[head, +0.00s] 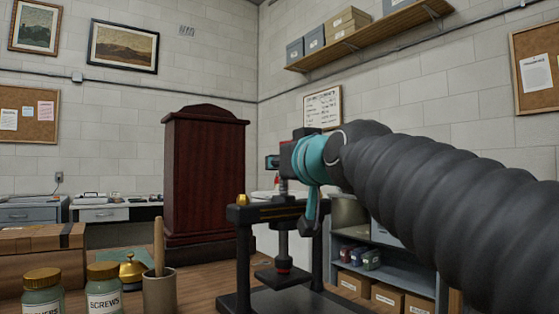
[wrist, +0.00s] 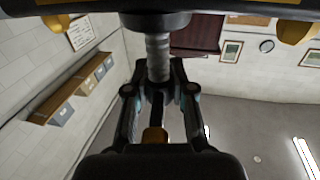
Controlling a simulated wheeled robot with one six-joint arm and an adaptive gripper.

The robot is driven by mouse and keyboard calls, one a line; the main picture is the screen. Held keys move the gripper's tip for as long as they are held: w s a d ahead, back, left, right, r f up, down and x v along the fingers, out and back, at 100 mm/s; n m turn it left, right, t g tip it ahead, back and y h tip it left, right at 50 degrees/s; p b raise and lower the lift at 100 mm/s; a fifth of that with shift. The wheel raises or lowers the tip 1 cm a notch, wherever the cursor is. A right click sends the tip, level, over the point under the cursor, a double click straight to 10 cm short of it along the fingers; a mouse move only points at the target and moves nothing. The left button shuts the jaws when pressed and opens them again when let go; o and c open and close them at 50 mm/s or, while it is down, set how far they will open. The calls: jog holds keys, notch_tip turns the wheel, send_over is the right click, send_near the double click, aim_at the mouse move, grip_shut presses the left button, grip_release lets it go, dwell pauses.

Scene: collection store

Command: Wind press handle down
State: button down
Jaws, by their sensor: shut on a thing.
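The black press (head: 244,262) stands in the middle of the head view. It has a dark crossbeam with brass knobs, a vertical screw and a lower plate above its base. My gripper (head: 287,158) is at the top of the screw, above the crossbeam, and hides much of the handle in that view. My gripper (wrist: 161,92) is shut on the dark press handle (wrist: 154,136), whose brass-coloured end shows between the fingers. The rest of the handle is hidden.
Two labelled jars (head: 103,290), a pot with a wooden stick (head: 159,292) and a brass bell (head: 132,270) stand at the front left. A tall red-brown cabinet (head: 203,175) is behind the press. Low shelving with boxes (head: 395,262) is at the right.

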dwell(0.4)
jog(key=c, duration=1)
grip_release()
jog(key=shift+s, duration=0.15)
jog(key=v, duration=1.1)
jog(key=shift+s+d, duration=0.2)
jog(key=shift+s, duration=0.1)
